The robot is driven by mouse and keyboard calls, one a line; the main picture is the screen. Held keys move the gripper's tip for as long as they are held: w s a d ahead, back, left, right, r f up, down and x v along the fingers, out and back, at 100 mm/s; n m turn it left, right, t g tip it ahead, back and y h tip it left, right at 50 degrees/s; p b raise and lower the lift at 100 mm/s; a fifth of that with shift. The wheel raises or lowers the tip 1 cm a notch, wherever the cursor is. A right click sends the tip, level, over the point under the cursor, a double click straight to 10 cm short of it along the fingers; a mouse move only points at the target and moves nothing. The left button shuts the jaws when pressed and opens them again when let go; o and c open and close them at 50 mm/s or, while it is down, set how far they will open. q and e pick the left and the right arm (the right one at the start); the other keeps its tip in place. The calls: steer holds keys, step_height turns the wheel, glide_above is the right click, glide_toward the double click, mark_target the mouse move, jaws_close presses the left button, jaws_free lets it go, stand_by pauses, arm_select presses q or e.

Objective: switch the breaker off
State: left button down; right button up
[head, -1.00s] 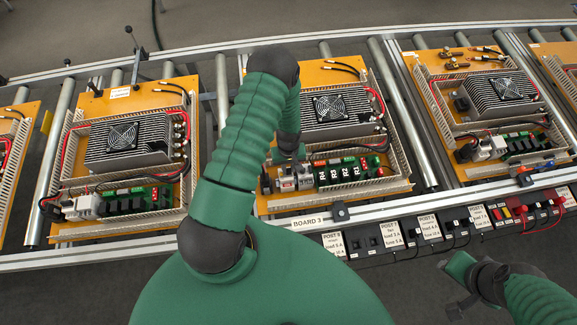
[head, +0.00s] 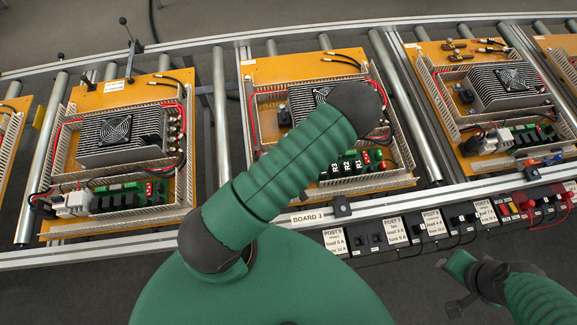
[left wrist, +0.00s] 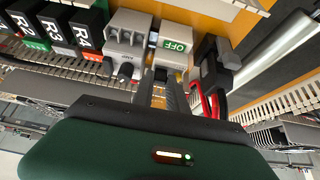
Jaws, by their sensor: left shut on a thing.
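In the left wrist view my left gripper (left wrist: 163,92) is shut on the black lever (left wrist: 160,73) of the breaker (left wrist: 172,47), a pale block. A green and white OFF label, upside down in this view, shows on the breaker's face. A grey block (left wrist: 127,36) with its own small knob sits beside it. In the head view my left arm reaches over the middle board (head: 290,69), hiding the left gripper and the breaker. My right gripper (head: 459,284) is low at the right, apart from the boards; its opening is unclear.
A black connector (left wrist: 217,62) with red wires is close on the breaker's other side. Slotted ducts (left wrist: 285,107) border the parts. Similar boards (head: 112,92) lie left and right on the rollers.

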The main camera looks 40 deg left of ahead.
arm_select(q)
steer(key=shift+s+d+f+t+y+b, duration=0.25)
steer(key=shift+t+y+b, duration=0.2)
steer(key=shift+b, duration=0.35)
steer(key=shift+s+d+f+t+y+b, duration=0.1)
steer(key=shift+d+t+y+b, duration=0.2)
steer(key=shift+y+b, duration=0.4)
steer(key=c, duration=1.3)
jaws_free()
steer(key=shift+a, duration=0.1)
